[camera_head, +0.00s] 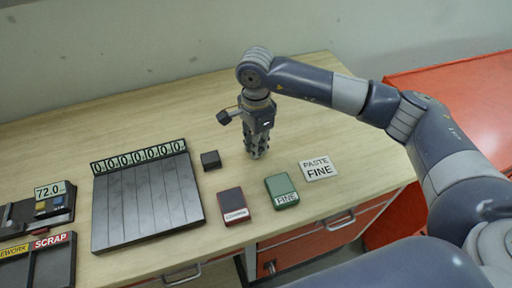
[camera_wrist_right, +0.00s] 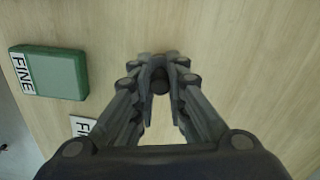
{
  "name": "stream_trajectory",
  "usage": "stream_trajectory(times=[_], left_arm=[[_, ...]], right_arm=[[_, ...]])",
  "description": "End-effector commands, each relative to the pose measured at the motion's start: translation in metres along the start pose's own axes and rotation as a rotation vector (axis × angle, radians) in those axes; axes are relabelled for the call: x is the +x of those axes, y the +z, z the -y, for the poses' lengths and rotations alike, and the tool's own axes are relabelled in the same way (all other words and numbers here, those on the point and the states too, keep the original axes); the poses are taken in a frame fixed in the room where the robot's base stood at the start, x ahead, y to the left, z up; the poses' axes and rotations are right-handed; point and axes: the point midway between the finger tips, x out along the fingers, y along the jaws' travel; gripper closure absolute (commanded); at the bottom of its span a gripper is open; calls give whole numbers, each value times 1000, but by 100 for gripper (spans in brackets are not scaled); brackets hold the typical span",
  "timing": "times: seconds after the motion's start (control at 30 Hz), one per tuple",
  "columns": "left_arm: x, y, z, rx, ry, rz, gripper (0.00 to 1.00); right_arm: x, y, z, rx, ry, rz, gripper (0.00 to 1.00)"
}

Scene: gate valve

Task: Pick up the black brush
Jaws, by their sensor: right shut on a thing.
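My right gripper (camera_head: 257,153) points down over the wooden table, behind the green block and to the right of the small dark block. In the right wrist view its fingers (camera_wrist_right: 160,77) are closed together around a small, dark, rounded thing, the black brush (camera_wrist_right: 160,87), of which little shows. In the head view the fingers hide the brush, and I cannot tell whether it touches the table. My left gripper is not in view.
A small dark block (camera_head: 210,160), a dark red-edged block (camera_head: 233,205), a green FINE block (camera_head: 282,191) and a PASTE FINE card (camera_head: 318,169) lie nearby. A grooved dark board (camera_head: 147,205) and a SCRAP tray (camera_head: 40,265) are left. The table's back is clear.

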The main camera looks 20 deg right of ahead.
Motion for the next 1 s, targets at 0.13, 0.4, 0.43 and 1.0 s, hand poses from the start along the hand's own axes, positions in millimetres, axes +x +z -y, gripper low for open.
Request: stream_trajectory(times=[0.13, 0.4, 0.43, 1.0], left_arm=[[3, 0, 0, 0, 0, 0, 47], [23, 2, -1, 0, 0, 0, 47], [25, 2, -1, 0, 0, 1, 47], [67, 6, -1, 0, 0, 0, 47]], right_arm=[[-3, 0, 1, 0, -2, 0, 100], [-32, 0, 2, -1, -7, 0, 100], [-33, 3, -2, -5, -3, 1, 100], [-45, 89, -106, -5, -3, 0, 100]])
